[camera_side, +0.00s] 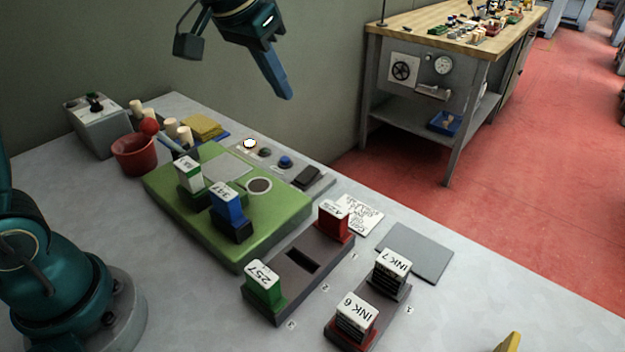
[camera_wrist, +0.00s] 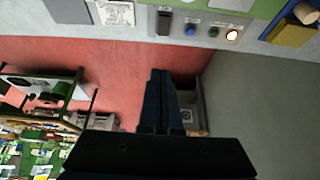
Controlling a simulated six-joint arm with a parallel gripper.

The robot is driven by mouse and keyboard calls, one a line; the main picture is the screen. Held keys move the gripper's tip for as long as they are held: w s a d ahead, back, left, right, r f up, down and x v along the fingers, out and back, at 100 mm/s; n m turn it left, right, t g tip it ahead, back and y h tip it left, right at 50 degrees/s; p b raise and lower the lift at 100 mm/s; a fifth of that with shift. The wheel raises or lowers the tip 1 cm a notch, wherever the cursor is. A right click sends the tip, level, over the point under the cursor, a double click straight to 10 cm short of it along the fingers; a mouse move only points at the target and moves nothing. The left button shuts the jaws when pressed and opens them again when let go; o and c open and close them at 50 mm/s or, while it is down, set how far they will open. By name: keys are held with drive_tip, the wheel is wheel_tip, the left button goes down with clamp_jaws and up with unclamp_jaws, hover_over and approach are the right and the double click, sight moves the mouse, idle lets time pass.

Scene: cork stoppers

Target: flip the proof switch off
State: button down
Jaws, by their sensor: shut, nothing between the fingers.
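A grey control strip (camera_side: 325,183) lies along the back edge of the green machine. It carries a lit lamp (camera_side: 250,143), a dark round button (camera_side: 265,152), a blue button (camera_side: 285,162) and a black rocker switch (camera_side: 307,177). No label marks the proof switch legibly; the rocker's tilt is too small to tell. In the wrist view the lamp (camera_wrist: 232,34) glows white and the rocker (camera_wrist: 164,22) is near the top. My gripper (camera_side: 287,97) is shut and empty, high above and behind the strip, touching nothing. Its fingers (camera_wrist: 160,73) also show together in the wrist view.
The green machine (camera_side: 290,212) holds a white-green and a blue stamp block. A dark rack (camera_side: 272,272) holds red and green blocks; two ink blocks stand on another. A red cup (camera_side: 134,155), corks and a grey box (camera_side: 103,127) with a knob are at left. A grey pad (camera_side: 415,253) lies right.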

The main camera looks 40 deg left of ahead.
drive_tip(key=shift+g, duration=0.6)
drive_tip(key=x, duration=0.5)
drive_tip(key=shift+w+a+r, duration=0.1)
drive_tip(key=shift+w+r, duration=0.05)
approach(312, 170)
drive_tip(key=x, duration=0.6)
drive_tip(key=shift+w+f, duration=0.1)
drive_tip(key=shift+f, duration=0.2)
